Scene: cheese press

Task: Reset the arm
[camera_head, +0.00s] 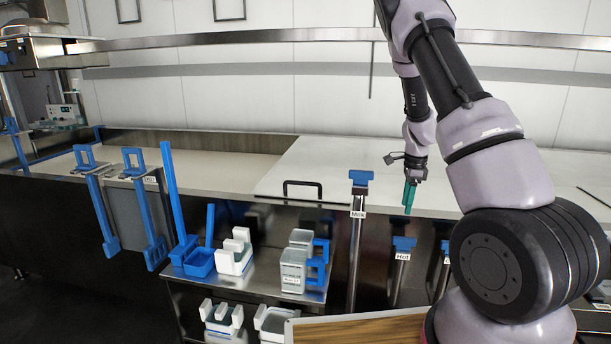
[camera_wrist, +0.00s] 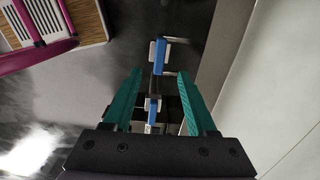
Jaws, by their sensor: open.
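My arm stands at the right in the head view, with a large black joint in front. My gripper (camera_head: 409,196) hangs from it with green fingers pointing down, over the front edge of the counter (camera_head: 225,166). In the wrist view my gripper (camera_wrist: 160,92) is open, with the two green fingers apart and nothing between them. Blue-handled taps show between and beyond the fingers, lower down and apart from them.
A tap labelled Milk (camera_head: 357,215) and one labelled Hot (camera_head: 402,255) stand along the front. A steel cart (camera_head: 190,290) at centre left holds white moulds, blue scoops and grey containers. A blue-railed gate (camera_head: 130,210) stands left. A wooden board (camera_head: 365,329) lies near the bottom.

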